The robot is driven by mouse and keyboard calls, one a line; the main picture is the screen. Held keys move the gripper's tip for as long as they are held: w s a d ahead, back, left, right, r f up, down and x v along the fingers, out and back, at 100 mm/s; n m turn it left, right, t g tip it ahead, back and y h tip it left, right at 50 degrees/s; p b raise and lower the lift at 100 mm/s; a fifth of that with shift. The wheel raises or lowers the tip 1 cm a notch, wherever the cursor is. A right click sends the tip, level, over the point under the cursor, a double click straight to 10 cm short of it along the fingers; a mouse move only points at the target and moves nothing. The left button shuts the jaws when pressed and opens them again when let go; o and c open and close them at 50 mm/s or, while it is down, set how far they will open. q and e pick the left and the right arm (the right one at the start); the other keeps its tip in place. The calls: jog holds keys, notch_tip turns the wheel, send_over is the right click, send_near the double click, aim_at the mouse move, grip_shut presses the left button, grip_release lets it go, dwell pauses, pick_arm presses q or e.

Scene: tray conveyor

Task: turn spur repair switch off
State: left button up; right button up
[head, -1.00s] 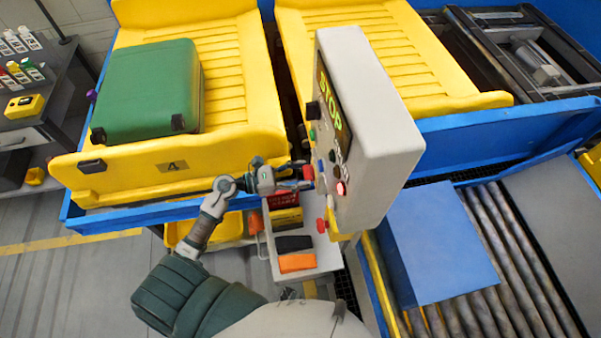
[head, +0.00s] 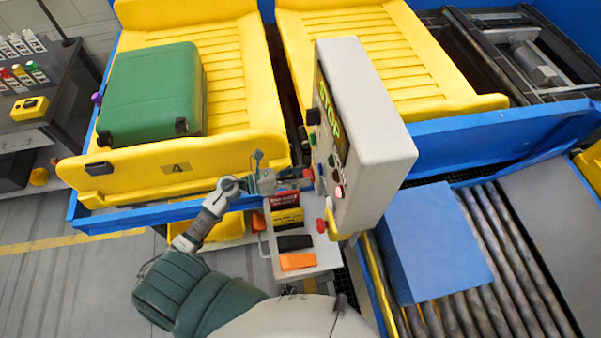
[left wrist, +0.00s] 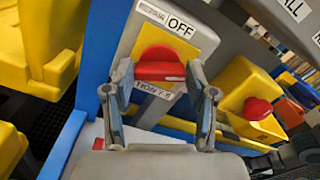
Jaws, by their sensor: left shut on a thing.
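The repair switch is a red knob (left wrist: 160,66) on a yellow plate (left wrist: 190,40) with a label reading REPAIR and OFF above it, in the left wrist view. Its red grip lies across the picture. My left gripper (left wrist: 158,74) has a finger on each side of the knob and is shut on it. In the head view, my left gripper (head: 286,181) is at the left side of the grey control box (head: 375,120), whose panel reads STOP. The box face is seen at a steep angle there, and the gripper partly hides the switch. My right gripper is not in view.
A second red knob (left wrist: 256,108) on yellow is to the right in the wrist view. A green suitcase (head: 150,92) lies on a yellow tray (head: 225,150) behind my left arm. A blue box (head: 435,240) sits on rollers at right. A small cart (head: 318,262) stands below the gripper.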

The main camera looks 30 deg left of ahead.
pick_arm(q)
jog(key=n+p, duration=0.2)
jog(key=n, duration=0.2)
jog(key=shift+a+r, duration=0.1)
jog(key=shift+r, duration=0.05)
jog(key=shift+f+n+p, duration=0.15)
jog(key=shift+n+p, duration=1.45)
jog(key=shift+n, duration=0.65)
jog(key=shift+f+n+p, duration=0.15)
jog(key=shift+n+p, duration=1.45)
jog(key=shift+n, duration=0.65)
jog(key=shift+f, duration=0.1)
jog(key=o, duration=1.2)
jog(key=shift+w+a, duration=0.1)
jog(key=shift+c, duration=0.2)
jog(key=shift+a, duration=0.2)
jog(key=v, duration=1.2)
